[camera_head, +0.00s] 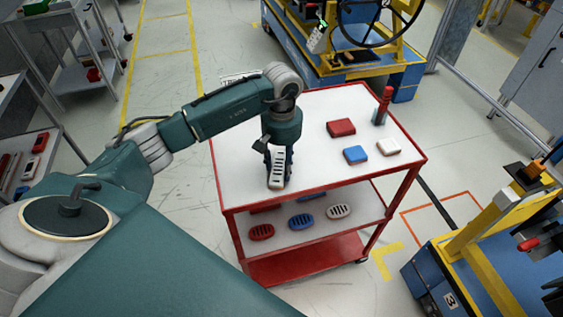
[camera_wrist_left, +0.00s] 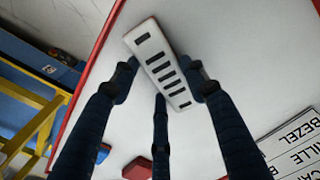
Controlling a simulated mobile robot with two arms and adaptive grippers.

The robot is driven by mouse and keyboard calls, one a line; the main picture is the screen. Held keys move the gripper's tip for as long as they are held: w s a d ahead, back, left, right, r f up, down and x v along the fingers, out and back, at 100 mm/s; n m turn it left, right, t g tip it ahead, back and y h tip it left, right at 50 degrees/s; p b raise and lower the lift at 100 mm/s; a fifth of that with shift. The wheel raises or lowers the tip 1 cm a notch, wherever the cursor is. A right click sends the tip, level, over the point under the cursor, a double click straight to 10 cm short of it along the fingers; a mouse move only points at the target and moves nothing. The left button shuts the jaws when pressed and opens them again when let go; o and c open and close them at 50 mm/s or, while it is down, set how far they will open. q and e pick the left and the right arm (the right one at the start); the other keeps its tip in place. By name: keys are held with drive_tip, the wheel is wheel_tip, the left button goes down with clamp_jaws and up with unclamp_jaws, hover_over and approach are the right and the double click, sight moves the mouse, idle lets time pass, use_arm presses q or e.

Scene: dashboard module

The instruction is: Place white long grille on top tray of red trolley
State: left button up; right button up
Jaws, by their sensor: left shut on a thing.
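The white long grille (camera_head: 276,181) has a row of dark slots and is held over the white top tray (camera_head: 236,178) of the red trolley, towards its left front part. My left gripper (camera_head: 278,158) points down and is shut on the grille. In the left wrist view the grille (camera_wrist_left: 158,62) lies tilted between the dark fingers (camera_wrist_left: 160,85). I cannot tell whether the grille touches the tray surface. My right gripper is not in view.
On the top tray are a red block (camera_head: 341,128), a blue block (camera_head: 356,154), a white block (camera_head: 388,147) and a red upright object (camera_head: 383,103). Oval grilles, including a red one (camera_head: 261,232), lie on the shelf below. A blue and yellow cart (camera_head: 440,275) stands at right.

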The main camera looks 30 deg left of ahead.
sight(282, 167)
use_arm(q)
drive_tip(key=shift+f, duration=0.15)
drive_tip(key=o, duration=1.2)
drive_tip(key=shift+c, duration=0.2)
drive_tip(key=shift+r, duration=0.3)
wheel_tip(282, 167, up, 12)
drive_tip(key=b, duration=0.3)
drive_tip(key=shift+b, duration=0.35)
drive_tip(key=shift+f, duration=0.15)
